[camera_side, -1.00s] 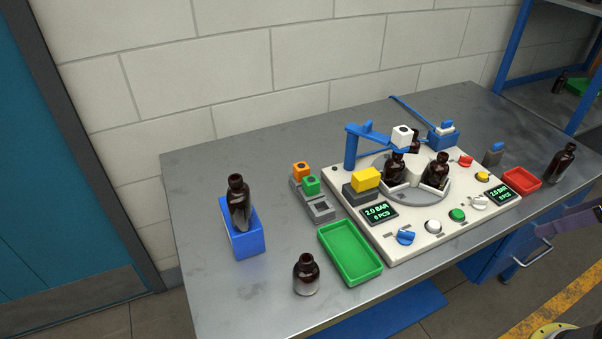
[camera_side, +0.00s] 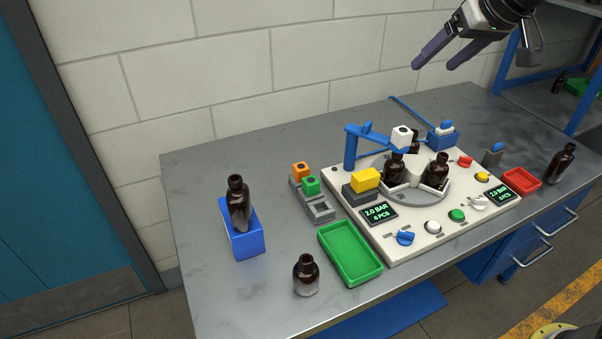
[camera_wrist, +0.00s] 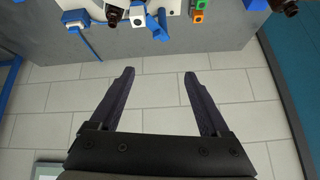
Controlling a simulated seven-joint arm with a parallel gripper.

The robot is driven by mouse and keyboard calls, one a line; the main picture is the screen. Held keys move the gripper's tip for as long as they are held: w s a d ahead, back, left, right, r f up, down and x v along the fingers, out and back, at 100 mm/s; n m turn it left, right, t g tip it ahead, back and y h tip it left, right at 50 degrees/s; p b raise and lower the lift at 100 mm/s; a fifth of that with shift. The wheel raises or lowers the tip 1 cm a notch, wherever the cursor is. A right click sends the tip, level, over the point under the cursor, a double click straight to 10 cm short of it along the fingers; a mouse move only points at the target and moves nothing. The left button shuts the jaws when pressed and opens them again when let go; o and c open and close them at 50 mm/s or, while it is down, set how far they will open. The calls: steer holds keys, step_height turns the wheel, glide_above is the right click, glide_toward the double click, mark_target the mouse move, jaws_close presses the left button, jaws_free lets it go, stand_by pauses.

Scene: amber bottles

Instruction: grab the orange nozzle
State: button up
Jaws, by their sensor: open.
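The orange nozzle (camera_side: 301,171) is a small cube with a dark hole on top. It sits in the far slot of a grey holder (camera_side: 319,209) on the left of the machine, just behind a green nozzle (camera_side: 311,185). In the wrist view the orange nozzle (camera_wrist: 197,17) shows near the top edge, with the green nozzle (camera_wrist: 201,4) above it. My gripper (camera_side: 432,66) is open and empty, high above the back right of the table, well apart from the nozzle. Its two dark fingers (camera_wrist: 158,72) are spread in the wrist view.
The machine (camera_side: 445,219) has a blue arm with a white nozzle (camera_side: 401,138) and bottles on its turntable. A yellow block (camera_side: 366,180) stands right of the holder. A green tray (camera_side: 350,254) and a bottle on a blue block (camera_side: 243,235) are nearby. The table's back left is clear.

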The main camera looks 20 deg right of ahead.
steer(key=w+a+f, duration=0.5)
steer(key=w, duration=0.6)
steer(key=n+g, duration=0.1)
steer(key=g, duration=0.1)
glide_above(303, 169)
steer(key=s+d, duration=0.2)
steer(key=s, duration=0.3)
step_height(303, 169, down, 13)
steer(key=shift+n+g, duration=0.5)
steer(key=shift+g, duration=0.1)
steer(key=x, duration=0.4)
steer(key=s+a+x, duration=0.1)
steer(key=x, duration=0.3)
steer(key=s+a+x, duration=0.1)
steer(key=x, duration=0.4)
steer(key=shift+a+f, duration=0.15)
steer(key=shift+f, duration=0.3)
steer(key=shift+x, duration=3.05)
jaws_close()
